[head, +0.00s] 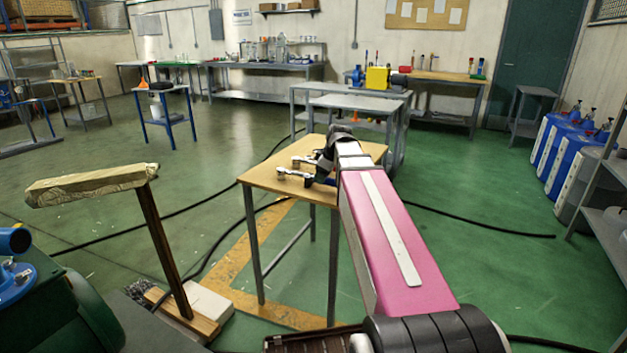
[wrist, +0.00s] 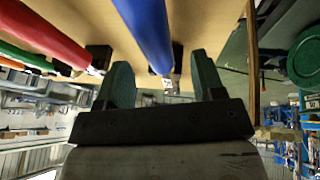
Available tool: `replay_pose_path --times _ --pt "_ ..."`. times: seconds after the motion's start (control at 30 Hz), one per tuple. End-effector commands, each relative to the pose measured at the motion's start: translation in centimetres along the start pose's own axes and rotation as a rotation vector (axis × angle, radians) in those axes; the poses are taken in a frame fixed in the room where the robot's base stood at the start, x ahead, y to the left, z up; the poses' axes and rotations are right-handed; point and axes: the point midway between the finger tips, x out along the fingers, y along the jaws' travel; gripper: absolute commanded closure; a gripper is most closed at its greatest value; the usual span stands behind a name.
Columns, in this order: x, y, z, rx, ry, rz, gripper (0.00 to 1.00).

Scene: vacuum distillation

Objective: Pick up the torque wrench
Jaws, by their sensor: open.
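My gripper (wrist: 163,80) is open in the wrist view, with one dark green finger on either side of a blue handle (wrist: 146,28). The blue handle lies between the fingers without visible grip, and I cannot tell if either finger touches it. In the head view, wrenches with metal heads (head: 283,175) lie on a small wooden-topped table (head: 262,177). My gripper (head: 325,165) is over this table, and my pink arm hides its right part. The blue handle seems to belong to the torque wrench, but its full length is hidden.
In the wrist view a red handle (wrist: 45,36) lies left of the blue one, with orange and green handles further left. A grey table (head: 340,103) stands behind the wooden table. A wooden post with a crossbar (head: 92,184) stands at front left. Black cables cross the floor.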

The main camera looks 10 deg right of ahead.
Motion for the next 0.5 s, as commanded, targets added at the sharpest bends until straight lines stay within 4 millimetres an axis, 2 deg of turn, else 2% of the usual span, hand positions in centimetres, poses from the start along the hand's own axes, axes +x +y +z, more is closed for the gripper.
replay_pose_path --times 0.3,0.5 --pt "3.9 0.1 -0.5 0.000 -0.001 -0.001 0.38" --pt "4.2 0.1 -0.5 0.000 0.000 0.000 0.38"
